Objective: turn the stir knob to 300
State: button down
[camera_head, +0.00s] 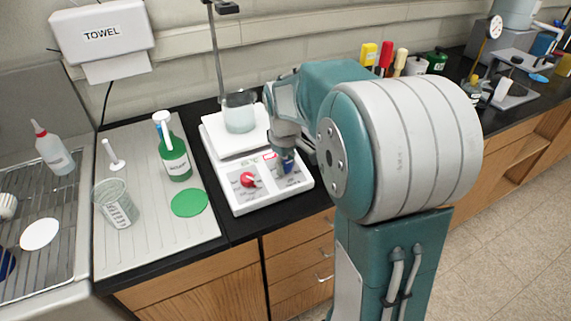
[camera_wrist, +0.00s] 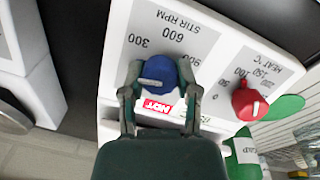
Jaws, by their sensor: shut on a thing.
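The blue stir knob (camera_wrist: 157,70) sits on the white front panel of the hotplate stirrer (camera_head: 240,203). In the wrist view, the printing appears upside down, with 300, 600 and 900 around the knob beside "STIR RPM". A short white pointer mark lies nearly level across the knob's lower part; which number it indicates is unclear. My gripper (camera_wrist: 161,78) is shut on the knob, one finger on each side. In the head view the blue knob (camera_head: 289,168) is partly hidden under my gripper (camera_head: 286,155).
The red heat knob (camera_head: 249,180) is beside the blue one. A beaker (camera_head: 239,112) stands on the stirrer's plate. A green bottle (camera_head: 175,158), a green disc (camera_head: 190,203) and a graduated beaker (camera_head: 116,205) are to the left.

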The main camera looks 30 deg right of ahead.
aim_at(289, 164)
jog(key=m, duration=0.3)
jog(key=shift+m+y, duration=0.3)
jog(key=shift+m, duration=0.1)
jog(key=shift+f+m+y, duration=0.1)
jog(key=shift+m+y, duration=0.2)
jog(key=shift+m, duration=1.5)
jog(key=shift+c, duration=1.7)
grip_release()
notch_tip(289, 164, up, 12)
jog(key=shift+s+d, duration=0.25)
jog(key=shift+s, duration=0.05)
